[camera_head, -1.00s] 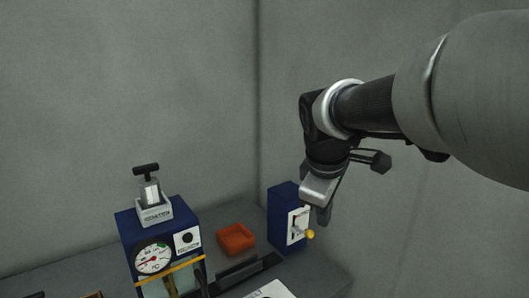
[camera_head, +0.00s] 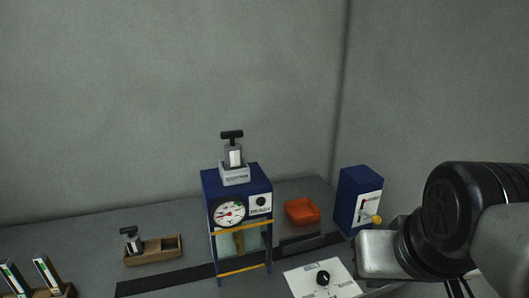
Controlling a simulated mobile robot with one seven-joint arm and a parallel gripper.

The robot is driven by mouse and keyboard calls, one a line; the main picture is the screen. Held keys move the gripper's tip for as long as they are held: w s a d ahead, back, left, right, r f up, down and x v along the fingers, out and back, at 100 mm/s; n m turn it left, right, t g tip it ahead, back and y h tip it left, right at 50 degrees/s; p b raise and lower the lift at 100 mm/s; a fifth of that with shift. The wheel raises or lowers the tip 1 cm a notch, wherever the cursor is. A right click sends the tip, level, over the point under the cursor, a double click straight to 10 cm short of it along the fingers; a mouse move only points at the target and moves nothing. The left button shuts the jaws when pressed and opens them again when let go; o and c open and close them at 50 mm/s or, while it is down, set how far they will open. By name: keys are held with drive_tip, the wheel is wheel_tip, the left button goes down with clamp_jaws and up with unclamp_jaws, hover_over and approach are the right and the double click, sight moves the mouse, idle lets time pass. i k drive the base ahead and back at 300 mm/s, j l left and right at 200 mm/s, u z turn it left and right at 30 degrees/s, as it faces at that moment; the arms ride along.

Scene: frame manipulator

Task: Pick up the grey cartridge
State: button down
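A grey cartridge with a black T-shaped handle (camera_head: 233,154) stands upright in a light grey socket (camera_head: 235,174) on top of a blue machine (camera_head: 236,187). A second, smaller grey cartridge with a dark handle (camera_head: 132,242) stands in the left compartment of a wooden tray (camera_head: 169,257), left of the machine. I cannot tell from the view which one the task means. My gripper (camera_head: 380,264) is at the lower right, well apart from both cartridges. Its fingers are not clearly seen, so its opening cannot be told.
The machine has a round dial (camera_head: 230,212) and yellow bars. An orange bin (camera_head: 302,211) and a blue box with a yellow-tipped lever (camera_head: 360,199) stand to its right. A white panel with a black knob (camera_head: 320,281) lies in front. Slim upright pieces (camera_head: 45,272) stand at the lower left.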

sight(233, 150)
drive_tip(key=u, duration=0.85)
